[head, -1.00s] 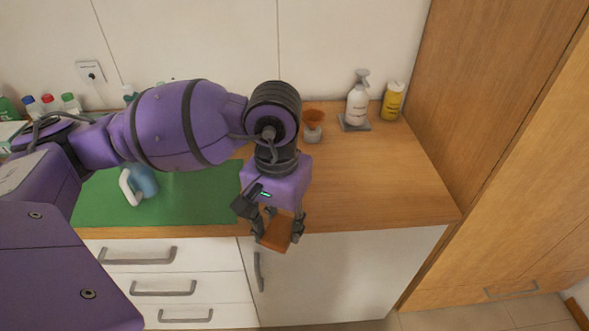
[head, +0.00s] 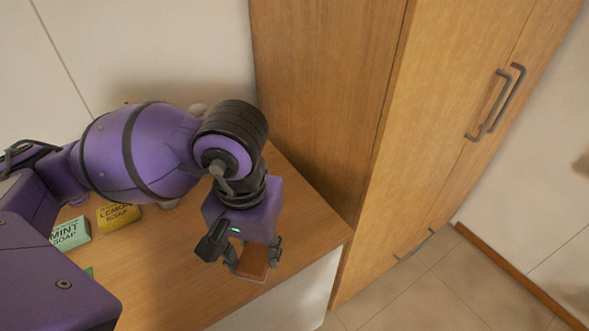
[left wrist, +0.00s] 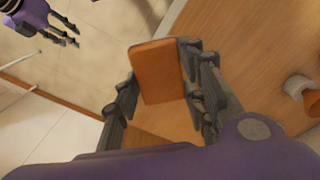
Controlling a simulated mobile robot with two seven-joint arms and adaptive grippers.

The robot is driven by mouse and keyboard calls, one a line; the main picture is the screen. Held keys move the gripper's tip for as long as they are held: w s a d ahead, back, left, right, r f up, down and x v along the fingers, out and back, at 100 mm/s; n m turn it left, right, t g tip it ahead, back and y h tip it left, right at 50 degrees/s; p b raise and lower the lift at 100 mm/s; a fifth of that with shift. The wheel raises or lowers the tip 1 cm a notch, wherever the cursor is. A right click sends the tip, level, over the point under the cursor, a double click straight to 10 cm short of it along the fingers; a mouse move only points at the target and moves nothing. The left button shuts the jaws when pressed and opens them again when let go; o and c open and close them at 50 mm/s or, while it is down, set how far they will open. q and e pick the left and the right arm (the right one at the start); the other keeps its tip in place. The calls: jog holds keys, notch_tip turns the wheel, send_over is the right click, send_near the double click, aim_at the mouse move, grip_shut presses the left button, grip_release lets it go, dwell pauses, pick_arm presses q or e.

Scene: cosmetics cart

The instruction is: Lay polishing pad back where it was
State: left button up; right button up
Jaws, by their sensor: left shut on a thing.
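The polishing pad appears to be the orange-brown rectangular block (head: 253,262) in my left gripper (head: 254,258). The gripper is shut on it, with a finger at each side. In the head view the pad is at the front edge of the wooden counter, near its right end. In the left wrist view the pad (left wrist: 157,72) shows its broad face between the fingers, with the wooden surface behind and to the right. My right gripper (left wrist: 62,32) seems to be the purple one at top left of the left wrist view; its opening is unclear.
The wooden counter (head: 165,270) carries a green mint soap box (head: 70,233) and a yellow lemon soap box (head: 118,216). A tall wooden cabinet (head: 325,100) borders the counter on the right. An orange-topped pale cup (left wrist: 299,88) shows at the left wrist view's right edge. The counter's front right is bare.

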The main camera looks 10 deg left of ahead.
pick_arm(q)
jog(key=shift+w, duration=0.2)
jog(key=w+a+f+b, duration=0.1)
jog(key=w+f, duration=0.1)
jog(key=w, duration=0.1)
jog(key=w+a+f+b, duration=0.2)
jog(key=w+f, duration=0.1)
jog(key=w, duration=0.1)
jog(key=w+a+f+b, duration=0.2)
jog(key=w+f, duration=0.1)
jog(key=w, duration=0.1)
jog(key=shift+w+f, duration=0.15)
jog(key=shift+w, duration=0.05)
jog(key=shift+w+a+f, duration=0.2)
jog(key=shift+w+f, duration=0.2)
jog(key=shift+f, duration=0.1)
jog(key=f, duration=0.3)
jog(key=shift+w+a+f, duration=0.1)
jog(key=shift+w+f, duration=0.05)
jog(key=shift+w, duration=0.05)
jog(key=shift+f, duration=0.2)
pick_arm(e)
jog(key=s+d+f, duration=0.2)
jog(key=s+f, duration=0.1)
jog(key=f, duration=0.2)
jog(key=shift+g+h, duration=0.3)
jog(key=shift+g, duration=0.1)
jog(key=shift+d+f, duration=0.1)
